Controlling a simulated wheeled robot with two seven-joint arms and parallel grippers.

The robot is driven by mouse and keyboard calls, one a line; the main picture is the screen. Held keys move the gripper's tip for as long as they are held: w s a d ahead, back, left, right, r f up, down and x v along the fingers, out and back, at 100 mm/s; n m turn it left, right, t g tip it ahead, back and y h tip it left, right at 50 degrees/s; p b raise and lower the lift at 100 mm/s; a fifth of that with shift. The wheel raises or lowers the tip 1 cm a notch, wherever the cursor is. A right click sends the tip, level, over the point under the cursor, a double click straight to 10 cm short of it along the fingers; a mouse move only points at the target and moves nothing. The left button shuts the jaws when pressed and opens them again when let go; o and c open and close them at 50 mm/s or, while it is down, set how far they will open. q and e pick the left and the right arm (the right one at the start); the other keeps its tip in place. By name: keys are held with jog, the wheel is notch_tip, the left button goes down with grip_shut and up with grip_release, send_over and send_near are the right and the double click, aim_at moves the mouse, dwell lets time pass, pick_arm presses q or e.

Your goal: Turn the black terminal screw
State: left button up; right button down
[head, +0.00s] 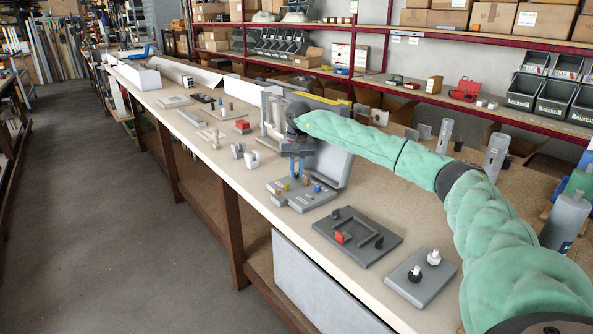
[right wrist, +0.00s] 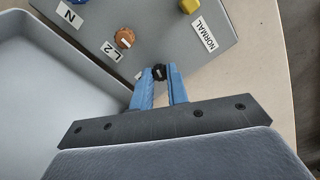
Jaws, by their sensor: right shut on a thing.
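A grey terminal board (head: 312,203) lies on the bench below my right gripper (head: 296,174). In the right wrist view, the blue fingertips of my right gripper (right wrist: 160,82) are shut on the black terminal screw (right wrist: 159,70), one finger on each side. The board (right wrist: 160,22) also carries a copper-coloured screw (right wrist: 125,38) by the L2 label, a yellow one (right wrist: 189,6) near the NORMAL label, and a blue one at the top left by the N label. In the head view the black screw is hidden by the fingers. My left gripper is not in view.
A grey tray (right wrist: 60,110) lies close beside the board. A dark plate (head: 362,247) with a red block and a grey plate (head: 425,283) with a black and a white knob lie nearer. Several small parts line the bench farther back. Red shelving (head: 480,45) stands behind.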

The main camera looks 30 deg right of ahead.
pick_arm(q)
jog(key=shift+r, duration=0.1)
pick_arm(e)
jog(key=shift+d+r, duration=0.1)
jog(key=shift+r, duration=0.05)
jog(key=c, duration=1.5)
grip_release()
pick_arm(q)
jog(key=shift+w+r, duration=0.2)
pick_arm(e)
jog(key=shift+o, duration=0.7)
